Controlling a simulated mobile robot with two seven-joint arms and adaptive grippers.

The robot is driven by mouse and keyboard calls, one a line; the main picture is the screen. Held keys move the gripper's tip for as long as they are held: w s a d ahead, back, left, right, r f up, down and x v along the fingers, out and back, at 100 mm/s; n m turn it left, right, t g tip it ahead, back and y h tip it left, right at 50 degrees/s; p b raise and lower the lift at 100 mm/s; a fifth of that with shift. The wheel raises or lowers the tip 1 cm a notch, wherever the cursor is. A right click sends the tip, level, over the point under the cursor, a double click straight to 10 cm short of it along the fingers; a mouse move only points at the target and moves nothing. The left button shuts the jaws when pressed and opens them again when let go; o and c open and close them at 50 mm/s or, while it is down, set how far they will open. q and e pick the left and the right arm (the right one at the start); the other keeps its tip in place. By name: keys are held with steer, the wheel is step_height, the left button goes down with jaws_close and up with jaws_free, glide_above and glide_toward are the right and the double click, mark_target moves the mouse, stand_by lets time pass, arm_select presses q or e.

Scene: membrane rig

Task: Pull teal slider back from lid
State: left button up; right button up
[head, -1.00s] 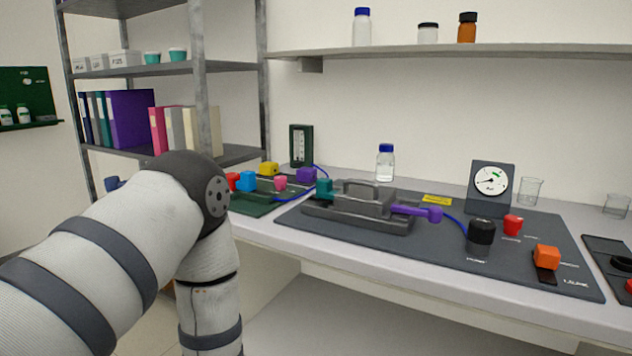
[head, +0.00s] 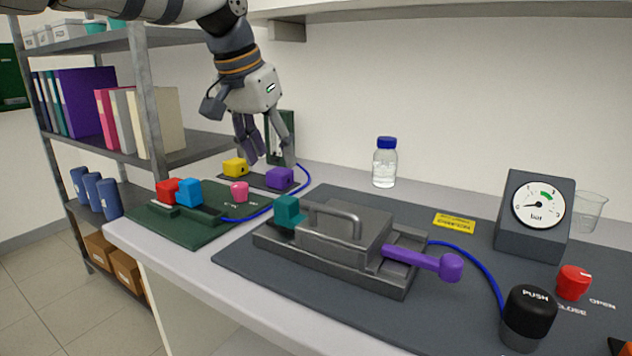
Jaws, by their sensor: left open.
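The teal slider (head: 287,211) is a block at the left end of the grey metal rig, beside the lid (head: 343,232). The lid has a bar handle on top. A purple lever (head: 423,260) sticks out at the rig's right end. My left gripper (head: 268,158) hangs with its fingers pointing down, above the back of the bench, up and left of the teal slider and apart from it. It is open, with nothing seen between its fingers. My right gripper is not in view.
A green mat (head: 185,227) with red, blue and pink parts lies left of the rig. Yellow (head: 235,167) and purple (head: 279,178) blocks stand below my gripper. A bottle (head: 385,163), pressure gauge (head: 536,213) and black push knob (head: 527,318) stand to the right.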

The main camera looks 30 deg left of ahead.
mark_target(286, 199)
arm_select(q)
steer(key=x, duration=1.1)
steer(key=shift+s+f, duration=0.15)
steer(key=shift+s, duration=0.2)
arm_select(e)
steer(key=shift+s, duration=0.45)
